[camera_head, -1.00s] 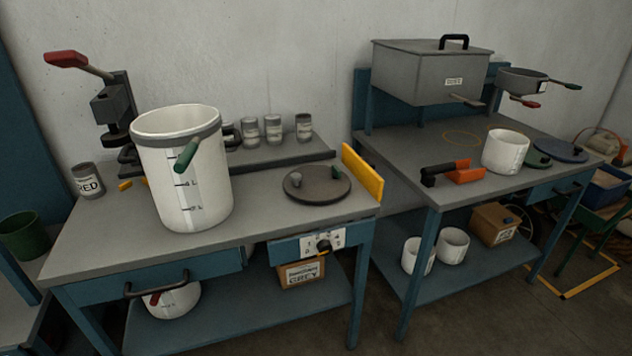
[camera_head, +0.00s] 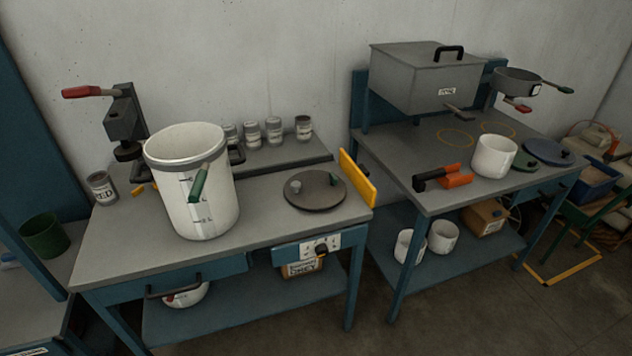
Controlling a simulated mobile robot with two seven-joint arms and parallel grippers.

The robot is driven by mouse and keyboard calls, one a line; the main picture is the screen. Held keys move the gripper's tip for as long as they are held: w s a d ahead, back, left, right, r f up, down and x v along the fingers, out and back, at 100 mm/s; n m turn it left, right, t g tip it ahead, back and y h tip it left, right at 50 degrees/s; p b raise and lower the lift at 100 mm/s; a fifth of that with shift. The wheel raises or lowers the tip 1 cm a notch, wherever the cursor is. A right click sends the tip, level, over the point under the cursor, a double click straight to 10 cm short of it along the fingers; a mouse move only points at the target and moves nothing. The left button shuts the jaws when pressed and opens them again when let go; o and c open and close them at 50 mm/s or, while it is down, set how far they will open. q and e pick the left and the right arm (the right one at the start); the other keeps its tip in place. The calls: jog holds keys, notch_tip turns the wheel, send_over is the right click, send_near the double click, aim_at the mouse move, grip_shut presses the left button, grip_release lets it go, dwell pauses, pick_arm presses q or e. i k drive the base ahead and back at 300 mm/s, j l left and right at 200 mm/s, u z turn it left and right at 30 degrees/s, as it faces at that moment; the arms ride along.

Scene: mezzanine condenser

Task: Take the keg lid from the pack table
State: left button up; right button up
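A dark grey round lid (camera_head: 316,193) with a grey knob and a small green grip lies flat on the left table (camera_head: 140,240), near its right end. A blue round lid (camera_head: 545,150) with a dark knob lies on the right table (camera_head: 405,150), near its far right end, beside a dark green flat piece (camera_head: 524,160). I cannot tell which of them is the keg lid or which table is the pack table. Neither gripper is in view.
A large white jug (camera_head: 205,215) with a green handle stands left of the grey lid. A yellow upright plate (camera_head: 357,178) edges the left table. Floor in front is clear.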

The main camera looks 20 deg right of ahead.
aim_at(308, 191)
jog(key=i+l, duration=0.1)
jog(key=l, duration=0.35)
jog(key=i+l, duration=0.1)
jog(key=l, duration=0.3)
jog(key=i+l, duration=0.1)
jog(key=l, duration=0.35)
jog(key=i+l+u, duration=0.1)
jog(key=l, duration=0.35)
